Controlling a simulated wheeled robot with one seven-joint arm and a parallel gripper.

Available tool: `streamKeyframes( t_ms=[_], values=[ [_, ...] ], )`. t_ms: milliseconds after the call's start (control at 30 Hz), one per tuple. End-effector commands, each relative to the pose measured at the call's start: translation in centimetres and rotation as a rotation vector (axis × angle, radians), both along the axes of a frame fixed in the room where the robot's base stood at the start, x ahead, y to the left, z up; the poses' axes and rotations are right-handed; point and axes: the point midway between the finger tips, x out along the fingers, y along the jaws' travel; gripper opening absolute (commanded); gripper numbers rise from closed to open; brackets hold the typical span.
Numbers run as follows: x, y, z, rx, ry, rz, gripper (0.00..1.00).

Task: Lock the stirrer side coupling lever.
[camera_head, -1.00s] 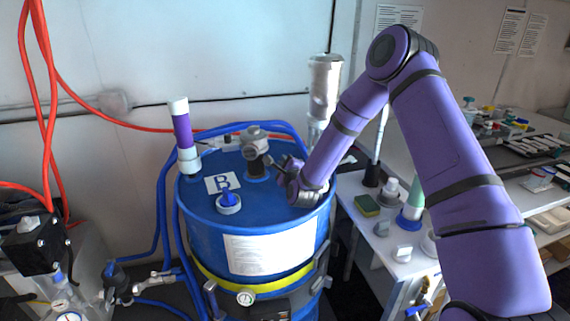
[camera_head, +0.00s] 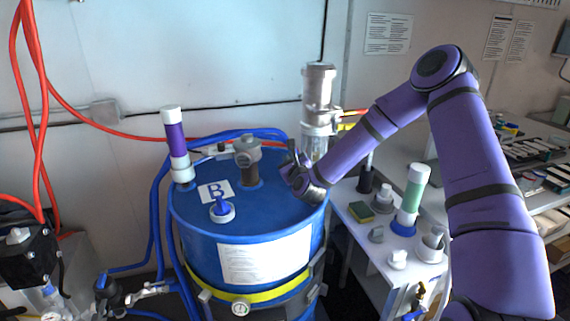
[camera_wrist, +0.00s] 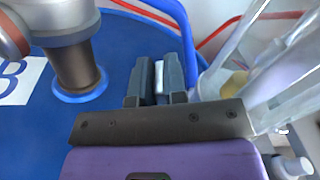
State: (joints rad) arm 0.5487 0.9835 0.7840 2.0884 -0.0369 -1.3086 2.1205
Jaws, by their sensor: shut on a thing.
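The blue drum (camera_head: 250,215) marked B carries a grey coupling (camera_head: 247,152) on a brown pipe fitting. In the wrist view the grey coupling (camera_wrist: 55,25) is at the upper left. I cannot make out its stirrer side lever for certain. My gripper (camera_head: 293,165) is over the right part of the drum top, right of the coupling and apart from it. In the wrist view my gripper (camera_wrist: 160,78) has its dark fingers close together on a small pale piece (camera_wrist: 159,74); whether this is the lever I cannot tell.
A clear cylinder with a metal top (camera_head: 319,95) stands behind the drum at right. A purple-and-white post (camera_head: 175,145) and a small blue valve (camera_head: 221,210) are on the drum. Blue hoses (camera_head: 160,210) run around it. A white side table (camera_head: 365,237) with bottles is at right.

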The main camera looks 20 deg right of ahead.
Motion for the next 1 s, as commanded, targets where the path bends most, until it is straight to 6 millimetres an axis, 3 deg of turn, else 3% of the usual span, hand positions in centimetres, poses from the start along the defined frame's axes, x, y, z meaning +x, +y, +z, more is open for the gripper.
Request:
streamKeyframes(
  t_ms=[300, 800, 833, 933, 1000],
  values=[
    [-0.04, -0.87, 0.34, 0.119, 0.000, 0.000, 0.00],
    [-0.03, -1.01, 0.39, 0.139, 0.001, 0.001, 0.00],
    [-0.03, -1.01, 0.39, 0.139, 0.001, 0.001, 0.15],
    [-0.03, -1.02, 0.39, 0.139, 0.001, 0.000, 0.38],
    [-0.02, -1.03, 0.39, 0.139, 0.001, 0.000, 0.38]
  ],
)
